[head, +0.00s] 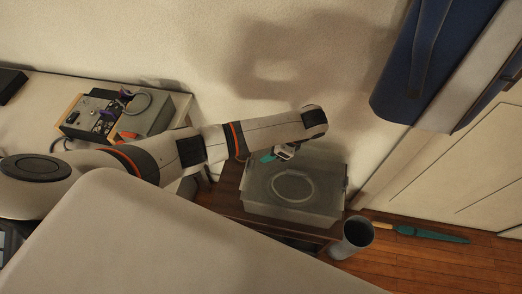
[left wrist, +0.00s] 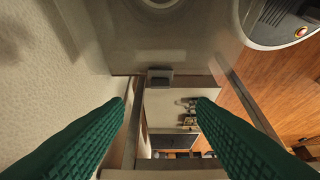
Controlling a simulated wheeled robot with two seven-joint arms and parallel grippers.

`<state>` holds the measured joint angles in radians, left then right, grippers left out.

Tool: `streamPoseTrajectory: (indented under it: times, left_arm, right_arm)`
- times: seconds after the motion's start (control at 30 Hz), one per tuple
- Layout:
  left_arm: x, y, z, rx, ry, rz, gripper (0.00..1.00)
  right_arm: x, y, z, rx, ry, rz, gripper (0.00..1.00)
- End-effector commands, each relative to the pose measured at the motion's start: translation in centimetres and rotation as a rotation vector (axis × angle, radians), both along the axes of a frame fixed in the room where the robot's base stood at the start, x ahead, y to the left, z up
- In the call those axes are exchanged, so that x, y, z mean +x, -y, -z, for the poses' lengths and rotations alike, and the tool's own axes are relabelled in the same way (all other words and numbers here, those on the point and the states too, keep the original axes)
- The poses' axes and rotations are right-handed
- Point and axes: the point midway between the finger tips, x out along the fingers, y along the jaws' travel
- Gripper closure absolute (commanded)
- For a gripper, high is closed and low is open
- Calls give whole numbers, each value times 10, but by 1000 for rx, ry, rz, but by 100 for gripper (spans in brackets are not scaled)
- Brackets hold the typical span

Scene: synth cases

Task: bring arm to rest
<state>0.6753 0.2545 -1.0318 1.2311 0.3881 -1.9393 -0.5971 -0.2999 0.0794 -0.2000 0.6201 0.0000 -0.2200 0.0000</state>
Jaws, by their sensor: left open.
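My left arm reaches in from the left across the head view, and its gripper (head: 276,155) is at the back left edge of a clear plastic bin (head: 330,214), close to the wall. In the left wrist view the gripper's two green ribbed fingers (left wrist: 160,106) stand wide apart with nothing held between them. A translucent surface that looks like the bin fills the top of that view. Whether the gripper touches the bin, I cannot tell. My right gripper is not in view.
The bin stands on a low brown table (head: 229,204). A grey open cylinder (head: 353,240) is beside it, and a teal tool (head: 430,234) lies on the wooden floor. A grey device (head: 118,116) sits on a pale table at left. A blue bag (head: 420,65) hangs upper right.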

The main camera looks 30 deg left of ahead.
Motion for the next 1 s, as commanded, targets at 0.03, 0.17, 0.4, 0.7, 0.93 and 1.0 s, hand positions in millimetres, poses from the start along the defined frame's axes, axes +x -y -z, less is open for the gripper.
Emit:
streamPoseTrajectory:
  times: [0.03, 0.17, 0.4, 0.7, 0.93, 1.0]
  left_arm:
    - [0, 3, -4, 0, 0, 0, 49]
    - [1, 5, -8, 0, -1, 1, 49]
    - [1, 5, -8, 0, -1, 0, 49]
    - [0, 6, -7, -3, -1, 0, 49]
    - [-45, 49, 15, -181, 49, -48, 49]
    - [-68, 68, 20, -281, 86, -104, 49]
  right_arm:
    - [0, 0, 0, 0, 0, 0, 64]
    - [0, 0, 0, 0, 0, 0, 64]
    - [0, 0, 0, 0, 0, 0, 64]
    - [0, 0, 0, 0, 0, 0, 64]
    - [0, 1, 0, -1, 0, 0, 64]
    - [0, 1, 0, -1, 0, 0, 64]
